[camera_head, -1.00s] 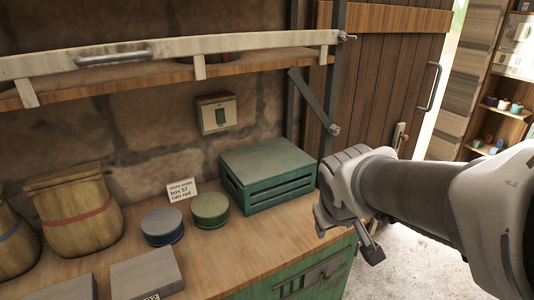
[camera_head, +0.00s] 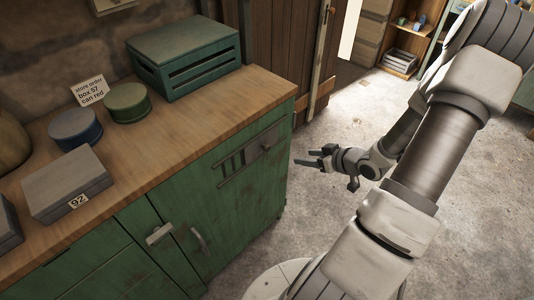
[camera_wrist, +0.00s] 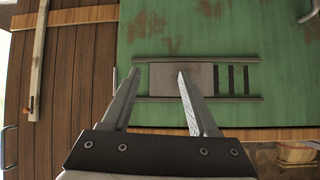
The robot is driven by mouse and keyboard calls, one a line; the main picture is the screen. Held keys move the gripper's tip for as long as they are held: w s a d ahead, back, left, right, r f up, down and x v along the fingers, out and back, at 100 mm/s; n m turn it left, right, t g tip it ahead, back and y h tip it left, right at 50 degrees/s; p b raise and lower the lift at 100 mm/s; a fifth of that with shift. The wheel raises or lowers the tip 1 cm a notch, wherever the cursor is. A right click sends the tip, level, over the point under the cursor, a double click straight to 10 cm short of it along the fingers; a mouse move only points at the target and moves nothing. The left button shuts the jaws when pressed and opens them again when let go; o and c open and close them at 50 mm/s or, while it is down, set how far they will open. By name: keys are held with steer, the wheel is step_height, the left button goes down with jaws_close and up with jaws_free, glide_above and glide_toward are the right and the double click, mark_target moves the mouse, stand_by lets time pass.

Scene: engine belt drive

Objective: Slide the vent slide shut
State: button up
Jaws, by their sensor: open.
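The vent slide is a grey plate (camera_head: 264,144) between two rails on the green cabinet front, at the right end of its track in the head view. Dark vent slots (camera_head: 231,164) show uncovered to its left. In the wrist view the cabinet appears upside down: the plate (camera_wrist: 168,78) is left of the uncovered slots (camera_wrist: 232,80). My gripper (camera_head: 311,157) is open and empty, to the right of the slide in the head view, pointing at the cabinet.
The wooden counter (camera_head: 190,118) above holds a green crate (camera_head: 183,60), two round tins and a grey box marked 92 (camera_head: 70,185). Cabinet handles (camera_head: 160,234) stick out lower left. The concrete floor (camera_head: 340,235) beside the cabinet is open. A plank door (camera_head: 290,50) stands behind.

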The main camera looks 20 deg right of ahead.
mark_target(269, 149)
steer(key=s+a+f+m+t+y+b, duration=0.2)
steer(key=s+f+m+t+y+b, duration=0.15)
steer(key=s+t, duration=0.3)
steer(key=shift+n, duration=0.35)
steer(key=b+x, duration=0.2)
steer(key=x, duration=1.5)
steer(key=shift+w+d+r, duration=0.1)
steer(key=shift+w+d, duration=0.05)
steer(key=shift+d, duration=0.05)
jaws_close()
